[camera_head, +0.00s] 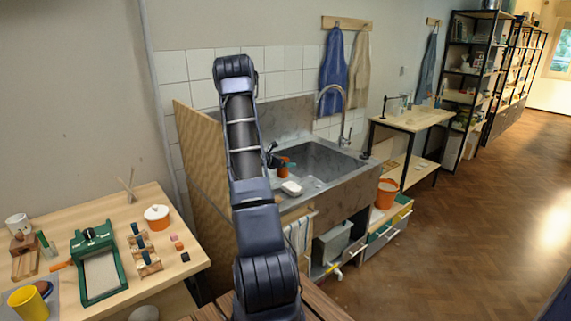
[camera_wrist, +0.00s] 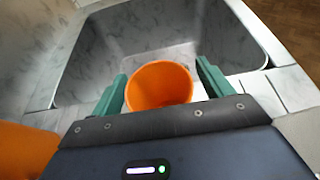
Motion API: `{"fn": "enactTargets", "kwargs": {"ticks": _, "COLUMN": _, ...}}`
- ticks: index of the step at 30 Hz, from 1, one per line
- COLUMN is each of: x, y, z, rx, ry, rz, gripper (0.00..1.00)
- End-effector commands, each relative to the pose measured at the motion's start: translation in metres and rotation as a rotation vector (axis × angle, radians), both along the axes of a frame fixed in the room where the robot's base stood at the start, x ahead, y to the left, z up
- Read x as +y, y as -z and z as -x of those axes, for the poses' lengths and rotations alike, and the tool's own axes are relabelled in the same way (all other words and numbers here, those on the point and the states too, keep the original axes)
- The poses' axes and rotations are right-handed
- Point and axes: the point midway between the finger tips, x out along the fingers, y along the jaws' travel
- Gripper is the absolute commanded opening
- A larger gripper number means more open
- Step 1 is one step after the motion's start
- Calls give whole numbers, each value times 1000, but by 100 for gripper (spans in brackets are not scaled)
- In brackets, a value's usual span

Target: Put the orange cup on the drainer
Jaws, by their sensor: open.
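The orange cup (camera_wrist: 160,86) shows in the wrist view with its round mouth towards the camera. It is between the two green fingers of my gripper (camera_wrist: 163,82), which are open on either side of it. In the head view the cup (camera_head: 284,165) is a small orange patch beside the sink basin, partly hidden by my gripper (camera_head: 273,157). The drainer seems to be the grey metal surface (camera_head: 311,184) at the near left of the basin. I cannot tell exactly what the cup's base rests on.
The sink basin (camera_head: 318,162) lies beyond the cup, under a curved tap (camera_head: 343,108). A white block (camera_head: 291,188) lies on the sink top. A blurred orange thing (camera_wrist: 22,150) fills the wrist view's lower left. An orange bucket (camera_head: 386,193) stands right of the sink.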

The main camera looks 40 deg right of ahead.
Motion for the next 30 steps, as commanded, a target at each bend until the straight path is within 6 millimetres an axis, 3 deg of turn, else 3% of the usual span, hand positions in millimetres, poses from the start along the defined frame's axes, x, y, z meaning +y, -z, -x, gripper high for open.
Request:
{"fn": "enactTargets", "kwargs": {"ticks": 4, "x": 23, "y": -10, "z": -2, "rx": -2, "ry": -4, "rz": 0, "gripper": 79}}
{"fn": "enactTargets", "kwargs": {"ticks": 9, "x": 23, "y": -42, "z": -1, "rx": -4, "ry": -2, "rz": 2, "gripper": 79}}
{"fn": "enactTargets", "kwargs": {"ticks": 16, "x": 22, "y": -71, "z": -1, "rx": -4, "ry": -1, "rz": 1, "gripper": 79}}
{"fn": "enactTargets", "kwargs": {"ticks": 30, "x": 22, "y": -79, "z": -1, "rx": 0, "ry": -1, "rz": 0, "gripper": 79}}
